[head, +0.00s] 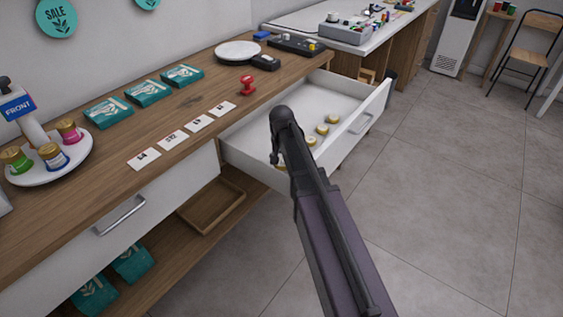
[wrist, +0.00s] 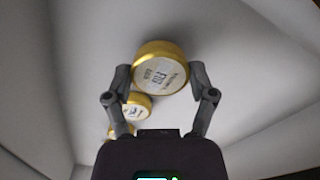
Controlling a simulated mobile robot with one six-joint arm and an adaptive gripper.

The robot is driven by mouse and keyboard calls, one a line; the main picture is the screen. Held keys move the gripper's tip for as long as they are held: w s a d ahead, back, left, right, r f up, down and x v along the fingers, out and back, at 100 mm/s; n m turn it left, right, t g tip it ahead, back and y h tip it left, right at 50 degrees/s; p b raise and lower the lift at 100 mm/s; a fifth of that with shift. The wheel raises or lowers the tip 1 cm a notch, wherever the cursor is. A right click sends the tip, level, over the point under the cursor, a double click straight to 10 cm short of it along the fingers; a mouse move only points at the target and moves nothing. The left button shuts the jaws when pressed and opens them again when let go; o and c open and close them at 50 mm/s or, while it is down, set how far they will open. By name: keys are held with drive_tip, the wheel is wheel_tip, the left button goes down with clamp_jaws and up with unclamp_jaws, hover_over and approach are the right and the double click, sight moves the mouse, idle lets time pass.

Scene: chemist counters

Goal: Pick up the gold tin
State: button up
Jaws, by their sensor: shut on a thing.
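An open white drawer (head: 350,98) under the wooden counter holds several gold tins. In the wrist view, a gold tin (wrist: 160,66) with a pale printed lid sits between the two fingers of my gripper (wrist: 160,78), which is shut on it. Two more gold tins, a nearer one (wrist: 137,106) and one partly hidden by my gripper (wrist: 118,132), lie below it in that view. In the head view, my gripper (head: 275,157) reaches down into the near left part of the drawer and mostly hides the held tin. Whether the held tin touches the drawer floor I cannot tell.
Three gold tins (head: 321,129) stand in a row to the right of my arm in the drawer. The counter (head: 75,190) above holds white cards (head: 171,142), a red stamp (head: 247,85), teal packets (head: 147,92) and a round stand (head: 80,160). Open floor (head: 450,190) lies to the right.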

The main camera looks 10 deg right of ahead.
sight(281, 162)
drive_tip(key=shift+r+p, duration=3.6)
drive_tip(key=shift+r, duration=0.35)
drive_tip(key=shift+r, duration=0.1)
wheel_tip(281, 162, up, 28)
drive_tip(key=p, duration=2.8)
drive_tip(key=shift+a, duration=0.2)
